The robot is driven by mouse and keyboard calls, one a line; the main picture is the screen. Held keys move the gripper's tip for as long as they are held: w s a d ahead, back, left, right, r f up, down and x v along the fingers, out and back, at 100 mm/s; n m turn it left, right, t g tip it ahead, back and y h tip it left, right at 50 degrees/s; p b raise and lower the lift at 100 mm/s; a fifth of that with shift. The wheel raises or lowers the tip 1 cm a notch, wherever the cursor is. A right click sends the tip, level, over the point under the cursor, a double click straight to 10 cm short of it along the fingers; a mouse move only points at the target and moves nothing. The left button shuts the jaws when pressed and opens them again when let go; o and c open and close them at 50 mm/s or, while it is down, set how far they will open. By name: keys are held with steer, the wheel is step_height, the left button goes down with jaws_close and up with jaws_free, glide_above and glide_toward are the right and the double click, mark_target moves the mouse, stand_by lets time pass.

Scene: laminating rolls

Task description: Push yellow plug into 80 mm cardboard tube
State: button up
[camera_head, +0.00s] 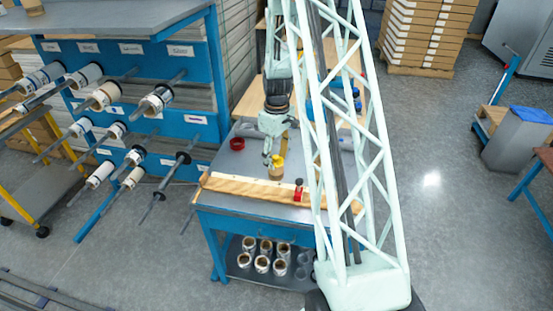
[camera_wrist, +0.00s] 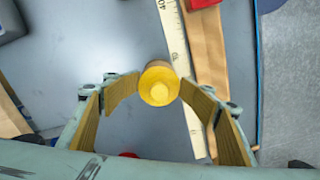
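The yellow plug (camera_wrist: 160,84), a round disc with a small knob facing the camera, sits between my gripper's fingertips (camera_wrist: 160,86) in the wrist view. The two curved, padded fingers come in from either side and appear to touch its edges. In the head view my gripper (camera_head: 272,152) is low over the table, at the yellow plug (camera_head: 278,160). A tan-yellow cylindrical part (camera_head: 276,173) shows directly under the plug; it may be the cardboard tube. I cannot tell whether the plug is inside it.
A wooden board with a ruler (camera_head: 245,187) runs along the front of the worktable, with a red tool (camera_head: 298,189) on it. Several tubes (camera_head: 262,264) stand on the lower shelf. A blue roll rack (camera_head: 195,80) stands left.

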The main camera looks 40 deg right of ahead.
steer(key=shift+o, duration=0.7)
steer(key=shift+r, duration=0.15)
steer(key=shift+r, duration=0.2)
steer(key=shift+w+d+r, duration=0.1)
steer(key=shift+r, duration=0.05)
step_height(320, 180, up, 10)
steer(key=shift+f, duration=0.2)
steer(key=shift+r, duration=0.85)
steer(key=shift+r, duration=0.1)
